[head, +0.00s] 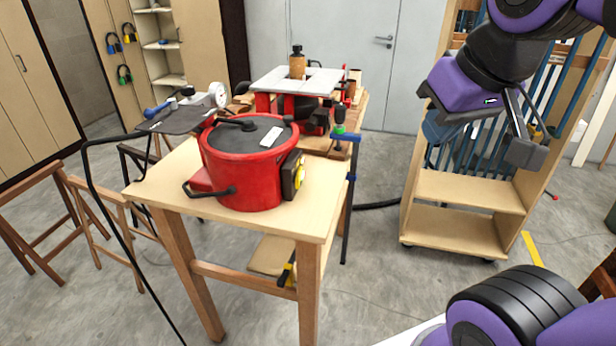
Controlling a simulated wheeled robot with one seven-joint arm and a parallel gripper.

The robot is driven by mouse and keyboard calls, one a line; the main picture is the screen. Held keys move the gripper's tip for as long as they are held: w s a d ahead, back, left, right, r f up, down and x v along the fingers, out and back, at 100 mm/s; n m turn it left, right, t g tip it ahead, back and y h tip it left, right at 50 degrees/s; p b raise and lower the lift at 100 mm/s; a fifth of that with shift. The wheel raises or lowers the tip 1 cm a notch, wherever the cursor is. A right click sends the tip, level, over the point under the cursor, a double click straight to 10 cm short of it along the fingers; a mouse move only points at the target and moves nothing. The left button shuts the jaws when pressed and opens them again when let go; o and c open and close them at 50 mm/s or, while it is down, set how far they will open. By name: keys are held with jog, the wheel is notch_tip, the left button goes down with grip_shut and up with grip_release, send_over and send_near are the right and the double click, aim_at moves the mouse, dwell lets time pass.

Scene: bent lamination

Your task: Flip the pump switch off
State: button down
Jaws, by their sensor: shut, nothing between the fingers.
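A red round pot-like vessel (245,165) with a dark lid stands on the wooden workbench (175,185). On its right side sits a black box (290,172) with a yellow part (299,177), which looks like the pump switch. The switch's position is too small to tell. My gripper (525,152) hangs at the upper right, in front of the wheeled rack. It is shut and empty, well to the right of the vessel and apart from it.
A white-topped machine (297,80) and a blue clamp (347,140) stand behind the vessel. Wooden stools (105,215) stand at left. A wheeled wooden rack (465,190) stands at right. Floor between bench and rack is mostly clear.

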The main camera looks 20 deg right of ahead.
aim_at(300, 183)
jog(key=w+a+f+m+g+y, duration=0.3)
jog(key=w+f+m+g+y, duration=0.4)
jog(key=w+f+m+y, duration=0.4)
jog(key=w+d+f+m+t+y, duration=0.2)
jog(key=w+d+f+m+t, duration=0.2)
jog(key=f, duration=0.4)
jog(key=w+d+f+m+t+y, duration=0.3)
jog(key=w+d+f+m+t, duration=0.1)
jog(key=w+f+m+t, duration=0.2)
notch_tip(300, 183, down, 3)
jog(key=shift+w+d+r+m, duration=0.1)
jog(key=shift+w+d+m, duration=0.15)
jog(key=shift+w+m, duration=0.8)
jog(key=shift+s, duration=0.15)
jog(key=x, duration=1.4)
